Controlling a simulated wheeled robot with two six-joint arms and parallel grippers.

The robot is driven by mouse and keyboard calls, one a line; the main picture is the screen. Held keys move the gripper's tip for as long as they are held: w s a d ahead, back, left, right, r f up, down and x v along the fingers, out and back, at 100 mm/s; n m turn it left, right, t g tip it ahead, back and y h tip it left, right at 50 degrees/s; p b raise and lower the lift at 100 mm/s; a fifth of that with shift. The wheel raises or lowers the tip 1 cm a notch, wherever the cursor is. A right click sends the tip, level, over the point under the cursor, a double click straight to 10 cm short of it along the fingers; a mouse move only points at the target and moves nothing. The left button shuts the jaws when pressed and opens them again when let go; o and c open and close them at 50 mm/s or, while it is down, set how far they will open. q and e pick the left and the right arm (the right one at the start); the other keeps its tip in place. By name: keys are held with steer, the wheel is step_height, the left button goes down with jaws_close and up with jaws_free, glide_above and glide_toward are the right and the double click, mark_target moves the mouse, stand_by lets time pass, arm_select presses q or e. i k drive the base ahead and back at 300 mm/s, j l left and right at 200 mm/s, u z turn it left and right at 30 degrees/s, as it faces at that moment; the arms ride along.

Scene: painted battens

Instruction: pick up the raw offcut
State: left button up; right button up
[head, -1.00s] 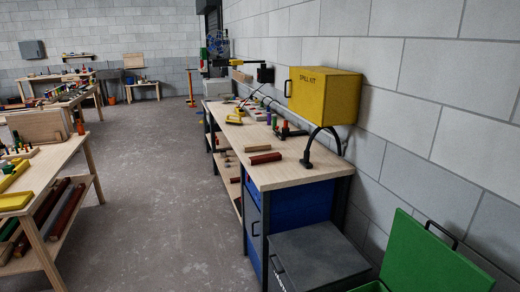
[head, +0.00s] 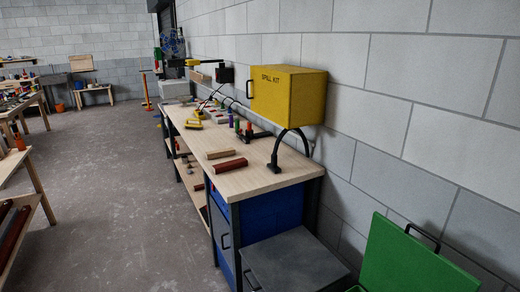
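An unpainted, wood-coloured block (head: 219,154), which looks like the raw offcut, lies flat on the pale top of the workbench (head: 262,178) along the right wall. A dark red painted block (head: 231,165) lies just in front of it, nearly parallel, with a small gap. Neither of my grippers is in view, and nothing is seen touching the blocks.
A yellow spill kit box (head: 288,94) sits above the bench by a black curved arm (head: 275,158). A grey cabinet (head: 295,262) and an open green lid (head: 408,258) stand in front. Another table (head: 12,162) is at left. The floor (head: 120,190) between is clear.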

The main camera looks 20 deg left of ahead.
mark_target(212, 155)
steer(key=i+j+z, duration=0.1)
steer(key=j, duration=0.25)
steer(key=i+j+z, duration=0.25)
steer(key=j, duration=0.45)
steer(key=i+j+z, duration=0.1)
steer(key=j, duration=0.25)
steer(key=i+j+z, duration=0.1)
steer(key=j, duration=0.3)
steer(key=i+j+z, duration=0.1)
steer(key=j, duration=0.3)
steer(key=i, duration=0.1)
